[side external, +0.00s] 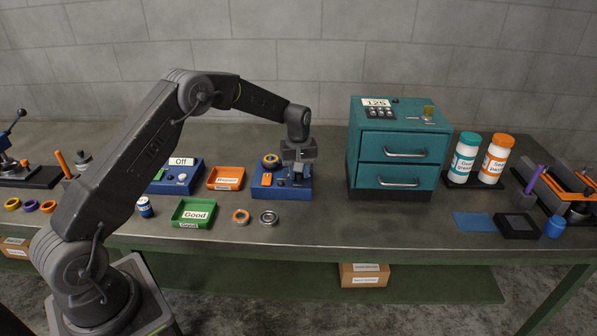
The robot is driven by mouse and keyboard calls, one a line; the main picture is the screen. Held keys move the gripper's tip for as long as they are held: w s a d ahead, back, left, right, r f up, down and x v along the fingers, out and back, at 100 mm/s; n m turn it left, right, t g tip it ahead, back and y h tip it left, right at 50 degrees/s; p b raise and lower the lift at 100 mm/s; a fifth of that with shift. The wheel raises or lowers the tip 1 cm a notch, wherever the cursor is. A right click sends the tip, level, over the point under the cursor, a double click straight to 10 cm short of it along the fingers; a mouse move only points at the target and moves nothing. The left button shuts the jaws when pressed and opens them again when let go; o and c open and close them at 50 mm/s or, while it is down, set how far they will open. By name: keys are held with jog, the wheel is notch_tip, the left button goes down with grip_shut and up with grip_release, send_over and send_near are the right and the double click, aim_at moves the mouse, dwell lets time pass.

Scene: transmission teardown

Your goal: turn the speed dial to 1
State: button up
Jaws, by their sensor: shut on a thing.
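A blue box (262,191) stands near the middle of the bench, with a dark and yellow round part (271,160) and a small orange part (280,182) on its top. My gripper (298,176) points down over the right side of this box. Its jaws are shut on the speed dial there. The dial is hidden behind the fingers, so its number and pointer cannot be read.
Left of the box are an orange tray (225,178), a green "Good" tray (192,212) and a blue unit reading "Off" (181,161). Two rings (241,216) (268,218) lie in front. A teal drawer cabinet (399,149) stands to the right.

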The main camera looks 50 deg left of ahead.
aim_at(298, 173)
jog(key=o, duration=0.9)
jog(key=shift+r, duration=0.15)
notch_tip(298, 173, up, 14)
jog(key=shift+f, duration=0.2)
